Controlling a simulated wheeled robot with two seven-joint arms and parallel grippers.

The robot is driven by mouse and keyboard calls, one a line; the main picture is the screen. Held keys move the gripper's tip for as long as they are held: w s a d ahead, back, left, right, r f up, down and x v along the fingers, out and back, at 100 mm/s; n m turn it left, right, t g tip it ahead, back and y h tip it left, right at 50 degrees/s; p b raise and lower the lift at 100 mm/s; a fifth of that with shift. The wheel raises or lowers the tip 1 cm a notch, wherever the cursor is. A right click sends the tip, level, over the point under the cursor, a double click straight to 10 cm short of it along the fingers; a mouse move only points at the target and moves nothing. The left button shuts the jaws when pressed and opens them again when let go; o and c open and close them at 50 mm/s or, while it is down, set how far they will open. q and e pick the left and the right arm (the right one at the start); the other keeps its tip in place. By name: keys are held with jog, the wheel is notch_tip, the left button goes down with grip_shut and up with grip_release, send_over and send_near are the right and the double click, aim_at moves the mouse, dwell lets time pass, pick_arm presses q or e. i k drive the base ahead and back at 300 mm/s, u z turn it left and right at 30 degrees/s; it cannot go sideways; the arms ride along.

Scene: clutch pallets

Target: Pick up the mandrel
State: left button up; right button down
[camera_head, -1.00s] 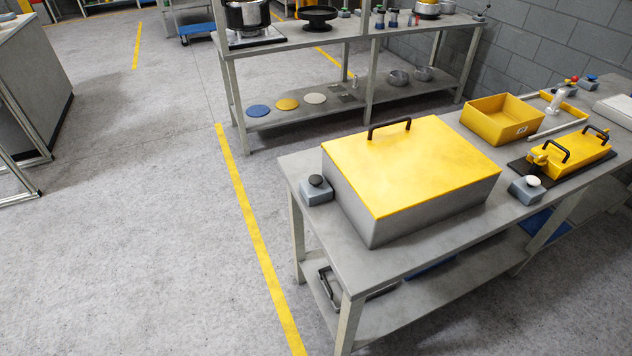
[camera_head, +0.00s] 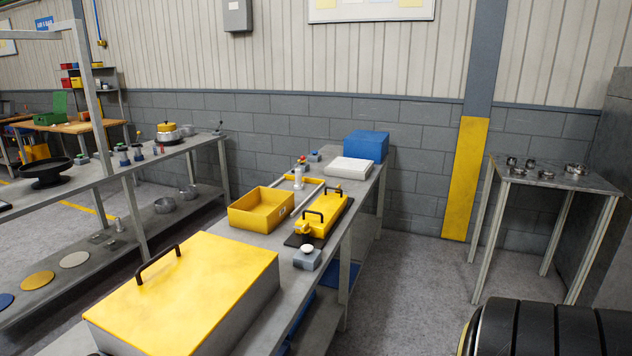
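No gripper shows in the head view. I cannot tell for sure which thing is the mandrel. A pale upright piece with a round base (camera_head: 298,180) stands on the near bench beside a yellow tray frame. A thin metal rod (camera_head: 306,200) lies on the bench between the yellow bin (camera_head: 262,207) and the yellow box with two black handles (camera_head: 321,214). Several small metal parts (camera_head: 545,174) sit on the small table (camera_head: 590,181) at the right, too small to name.
A large yellow-lidded box (camera_head: 200,285) fills the near end of the bench. A grey button box (camera_head: 307,259) is near its edge. A blue box (camera_head: 366,146) stands at the far end. Open floor (camera_head: 418,285) lies right of the bench. A large black ribbed shape (camera_head: 545,330) fills the bottom right.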

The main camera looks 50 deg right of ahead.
aim_at(298, 184)
jog(key=u, duration=1)
jog(key=i, duration=3.55)
jog(key=z, duration=2.75)
jog(key=i, duration=0.35)
jog(key=z, duration=0.05)
